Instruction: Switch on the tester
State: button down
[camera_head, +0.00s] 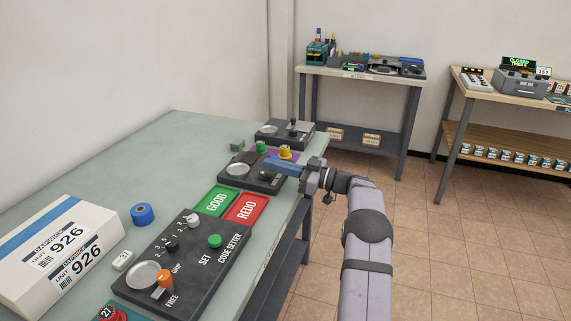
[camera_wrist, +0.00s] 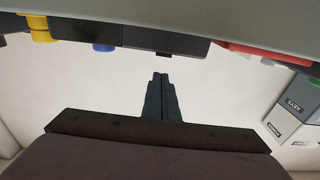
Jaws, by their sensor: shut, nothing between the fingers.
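Several dark control boxes stand on the green-topped table; I cannot read which one is the tester. The middle box (camera_head: 240,172) has a round silver dish, and my gripper (camera_head: 267,163) reaches over its right part from the right. A green knob (camera_head: 261,147) and a yellow knob (camera_head: 285,153) stand just behind my gripper. In the wrist view my gripper (camera_wrist: 160,76) is shut and empty, its fingertips below a dark box edge (camera_wrist: 165,40). The yellow knob (camera_wrist: 39,28) shows at upper left there. My gripper hides part of the middle box; contact is unclear.
The code setter box (camera_head: 185,262) with knobs is nearer, beside green GOOD (camera_head: 214,201) and red REDO (camera_head: 247,209) pads. Another dark box (camera_head: 275,133) stands farther back. A white parcel (camera_head: 55,255) and blue tape roll (camera_head: 143,214) lie left. The table's left middle is clear.

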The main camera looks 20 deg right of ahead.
aim_at(270, 176)
jog(key=shift+w+a+f, duration=0.1)
jog(key=shift+w+f, duration=0.05)
jog(key=shift+f, duration=0.45)
jog(key=shift+w+a+f, duration=0.1)
jog(key=shift+w+f, duration=0.05)
jog(key=shift+f, duration=0.45)
jog(key=shift+w+a+r+p, duration=0.1)
jog(key=shift+r+p, duration=0.1)
jog(key=shift+p, duration=0.8)
jog(key=shift+a+g+h+p, duration=0.15)
jog(key=shift+g+h+p, duration=0.55)
jog(key=shift+p, duration=0.55)
jog(key=shift+f, duration=0.55)
jog(key=r+p, duration=0.2)
jog(key=r, duration=0.1)
jog(key=r+p, duration=0.1)
jog(key=r, duration=0.1)
jog(key=shift+s+d+r+p, duration=0.2)
jog(key=shift+d+p, duration=0.1)
jog(key=shift+p, duration=0.1)
jog(key=b+v, duration=0.1)
jog(key=v, duration=0.8)
jog(key=shift+b, duration=0.3)
